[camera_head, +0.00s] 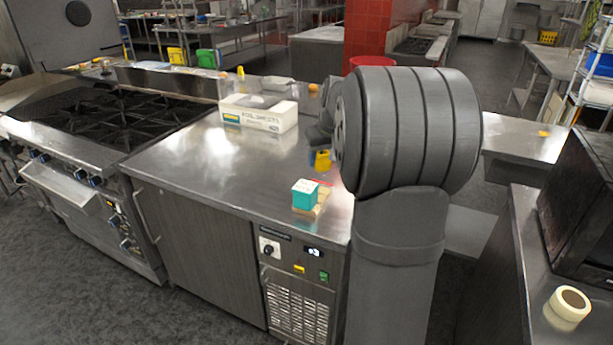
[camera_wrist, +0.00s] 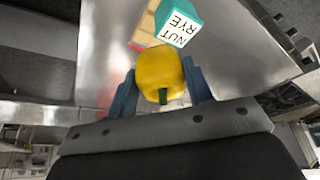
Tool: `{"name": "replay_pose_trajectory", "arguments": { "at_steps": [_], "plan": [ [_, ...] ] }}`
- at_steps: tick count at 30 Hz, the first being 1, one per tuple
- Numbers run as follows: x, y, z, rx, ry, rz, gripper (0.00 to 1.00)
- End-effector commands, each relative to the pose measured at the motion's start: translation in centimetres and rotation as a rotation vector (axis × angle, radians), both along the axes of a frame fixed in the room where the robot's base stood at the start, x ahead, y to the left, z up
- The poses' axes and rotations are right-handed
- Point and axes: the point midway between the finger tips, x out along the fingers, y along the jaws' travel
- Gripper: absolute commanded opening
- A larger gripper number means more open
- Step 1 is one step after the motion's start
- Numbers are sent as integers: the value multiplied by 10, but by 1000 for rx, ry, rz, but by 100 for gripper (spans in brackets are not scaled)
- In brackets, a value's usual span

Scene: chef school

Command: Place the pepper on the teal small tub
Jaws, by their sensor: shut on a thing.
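A yellow pepper (camera_wrist: 159,72) with a green stem is between the two blue fingers of my gripper (camera_wrist: 161,84), which is shut on it. In the head view the pepper (camera_head: 323,160) shows just behind the teal tub, with my arm covering much of the gripper. The teal small tub (camera_head: 305,194) stands near the front edge of the steel counter. In the wrist view the tub (camera_wrist: 178,24) shows beyond the pepper, with a white face lettered "NUT RYE". The pepper is apart from the tub.
A wooden board (camera_head: 319,208) lies at the tub, with a red item (camera_head: 321,183) behind it. A stove (camera_head: 90,118) adjoins at left. The counter's middle is clear.

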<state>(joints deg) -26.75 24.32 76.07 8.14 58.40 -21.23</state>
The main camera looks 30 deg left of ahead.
Motion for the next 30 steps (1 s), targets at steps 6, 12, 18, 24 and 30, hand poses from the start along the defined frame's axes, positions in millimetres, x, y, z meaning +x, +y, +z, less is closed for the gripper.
{"name": "replay_pose_trajectory", "arguments": {
  "at_steps": [6,12,18,24,30],
  "plan": [
    [-1,39,-24,-1,0,1,24],
    [-1,49,-33,-1,1,0,24],
    [-1,48,-60,-1,2,-1,24],
    [0,48,-69,0,-1,-1,24],
    [0,48,-71,0,0,-1,24]
  ]
}}
